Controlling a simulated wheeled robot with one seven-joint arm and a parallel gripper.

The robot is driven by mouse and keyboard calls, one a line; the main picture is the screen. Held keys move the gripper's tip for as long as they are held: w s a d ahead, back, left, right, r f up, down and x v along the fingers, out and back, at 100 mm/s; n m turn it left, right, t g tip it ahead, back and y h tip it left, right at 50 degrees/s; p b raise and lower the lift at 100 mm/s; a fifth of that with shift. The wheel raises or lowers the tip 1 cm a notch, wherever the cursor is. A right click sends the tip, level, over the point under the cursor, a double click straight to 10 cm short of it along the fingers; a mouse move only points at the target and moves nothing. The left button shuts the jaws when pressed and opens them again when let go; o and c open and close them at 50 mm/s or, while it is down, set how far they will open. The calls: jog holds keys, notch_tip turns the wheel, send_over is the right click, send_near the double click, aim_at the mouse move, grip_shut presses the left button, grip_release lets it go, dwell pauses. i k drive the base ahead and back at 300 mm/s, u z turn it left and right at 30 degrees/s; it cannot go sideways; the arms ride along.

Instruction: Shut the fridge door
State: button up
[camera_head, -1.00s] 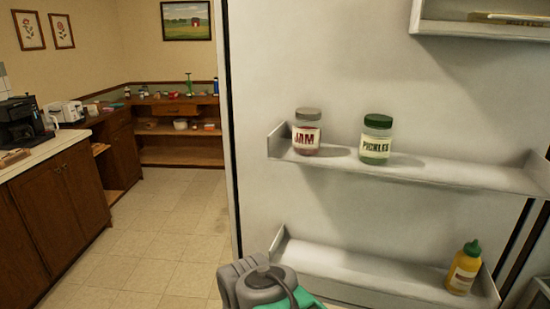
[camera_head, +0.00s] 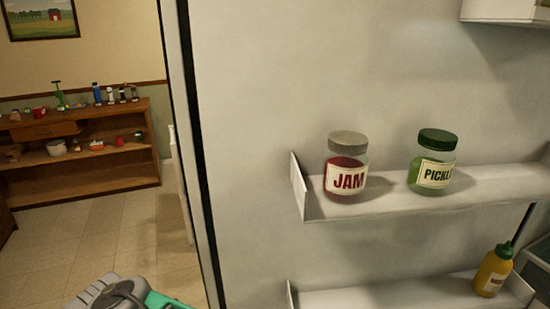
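The fridge door (camera_head: 265,90) stands open and its inner face fills the middle and right of the view. A jam jar (camera_head: 346,170) and a pickle jar (camera_head: 433,165) stand upright on its middle shelf (camera_head: 400,205). A yellow bottle (camera_head: 492,272) stands on the lower shelf (camera_head: 350,299). The door's left edge (camera_head: 200,150) runs top to bottom, left of centre. Part of my grey and green arm shows at the bottom left, in front of the floor. My gripper's fingers are not in view.
A wooden shelf unit (camera_head: 85,185) with bottles and small items stands against the far wall at left. Tiled floor (camera_head: 60,255) lies clear between it and the door. A picture (camera_head: 40,18) hangs above.

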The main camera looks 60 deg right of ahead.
aim_at(259, 89)
jog(key=i, duration=2.4)
jog(key=z, duration=4.3)
jog(key=k, duration=0.4)
jog(key=u, duration=1)
jog(key=i, duration=0.5)
